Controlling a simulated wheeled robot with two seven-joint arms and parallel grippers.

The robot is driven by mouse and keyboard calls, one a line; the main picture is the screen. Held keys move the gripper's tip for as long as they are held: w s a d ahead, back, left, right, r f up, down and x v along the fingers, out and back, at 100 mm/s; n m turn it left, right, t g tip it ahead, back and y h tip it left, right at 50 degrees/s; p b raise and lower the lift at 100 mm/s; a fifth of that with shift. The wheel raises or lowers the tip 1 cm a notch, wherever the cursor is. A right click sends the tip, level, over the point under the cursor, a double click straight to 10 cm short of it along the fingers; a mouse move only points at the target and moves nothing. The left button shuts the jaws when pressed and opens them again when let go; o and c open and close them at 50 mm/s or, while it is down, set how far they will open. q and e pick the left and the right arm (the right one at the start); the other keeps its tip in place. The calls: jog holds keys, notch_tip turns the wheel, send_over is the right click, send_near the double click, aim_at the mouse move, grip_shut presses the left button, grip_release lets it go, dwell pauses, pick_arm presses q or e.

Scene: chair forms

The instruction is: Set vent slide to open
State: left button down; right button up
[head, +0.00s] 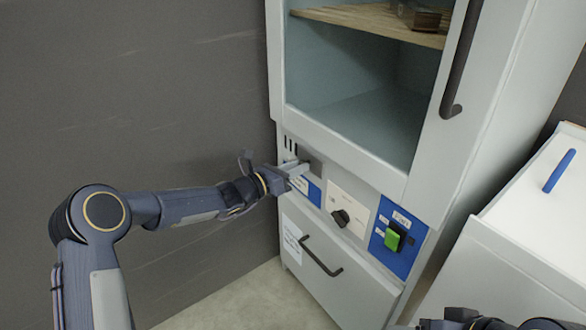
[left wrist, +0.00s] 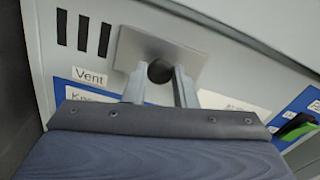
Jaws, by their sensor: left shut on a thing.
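The vent slide is a flat grey plate (left wrist: 190,52) with a round dark knob (left wrist: 160,71), on the cabinet's front panel. It also shows in the head view (head: 312,162), partly behind my gripper. Several black vent slots (left wrist: 83,33) lie uncovered to the left of the plate, above a "Vent" label (left wrist: 90,77). My left gripper (head: 296,167) reaches in from the left. In the left wrist view its fingers (left wrist: 160,78) are shut on the knob, one on each side. Only part of my right arm shows at the bottom right of the head view; its fingertips are out of sight.
The panel has a black rotary knob (head: 340,218) and a green switch (head: 393,237) right of the slide. A drawer handle (head: 320,258) is below. The tall door handle (head: 461,60) and a white box (head: 530,215) are at right. A grey wall (head: 130,90) stands left.

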pick_arm(q)
jog(key=shift+s+d, duration=0.15)
jog(key=shift+s, duration=0.05)
jog(key=c, duration=1.2)
grip_release()
jog(key=p+v, duration=0.1)
jog(key=v, duration=0.7)
jog(key=shift+r, duration=0.1)
